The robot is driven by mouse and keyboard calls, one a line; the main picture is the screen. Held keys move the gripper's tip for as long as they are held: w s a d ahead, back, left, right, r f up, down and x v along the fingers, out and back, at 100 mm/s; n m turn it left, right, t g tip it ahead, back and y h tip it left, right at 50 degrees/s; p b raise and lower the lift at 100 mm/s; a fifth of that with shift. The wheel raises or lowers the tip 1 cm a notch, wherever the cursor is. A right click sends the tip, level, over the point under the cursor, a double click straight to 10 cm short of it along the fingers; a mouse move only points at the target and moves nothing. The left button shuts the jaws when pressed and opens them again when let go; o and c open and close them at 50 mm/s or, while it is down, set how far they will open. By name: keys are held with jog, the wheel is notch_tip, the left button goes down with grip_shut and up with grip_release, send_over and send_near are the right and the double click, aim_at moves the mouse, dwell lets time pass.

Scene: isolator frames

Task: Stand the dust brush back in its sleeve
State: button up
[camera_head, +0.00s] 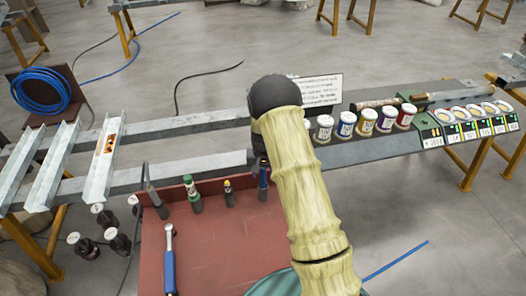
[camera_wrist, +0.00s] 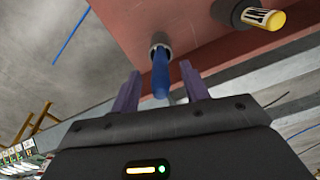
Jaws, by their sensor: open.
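My gripper (camera_wrist: 160,82) is open in the wrist view, with its two purple fingers apart. A blue handle (camera_wrist: 160,78) stands in a grey sleeve (camera_wrist: 159,44) on the red board, and its end lies between or just beyond the fingertips; I cannot tell which. The fingers are not shut on it. In the head view the blue handle (camera_head: 263,178) shows beside my arm, which hides the gripper. I cannot tell for sure which thing is the dust brush; a long brush-like tool (camera_head: 376,103) lies behind the jars.
The red board (camera_head: 215,235) also has a yellow-capped tool (camera_head: 228,188), a green-topped tool (camera_head: 191,192) and a grey tool (camera_head: 153,194) standing on it. A blue-handled wrench (camera_head: 169,262) lies there. Several jars (camera_head: 366,122) line the bench at the right.

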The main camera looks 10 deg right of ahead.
notch_tip(320, 180, up, 14)
jog(key=b, duration=0.2)
jog(key=shift+f+b, duration=0.25)
jog(key=shift+b, duration=0.15)
jog(key=shift+s+r, duration=0.1)
dwell(0.4)
jog(key=s+r+n+t, duration=0.1)
jog(key=s+r, duration=0.1)
jog(key=s, duration=1)
jog(key=s+r+n+t, duration=0.1)
jog(key=s+r+n, duration=0.1)
jog(key=s, duration=1)
jog(key=shift+s+r+t, duration=0.2)
jog(key=shift+s+t, duration=0.1)
jog(key=shift+s, duration=0.05)
jog(key=shift+c, duration=0.3)
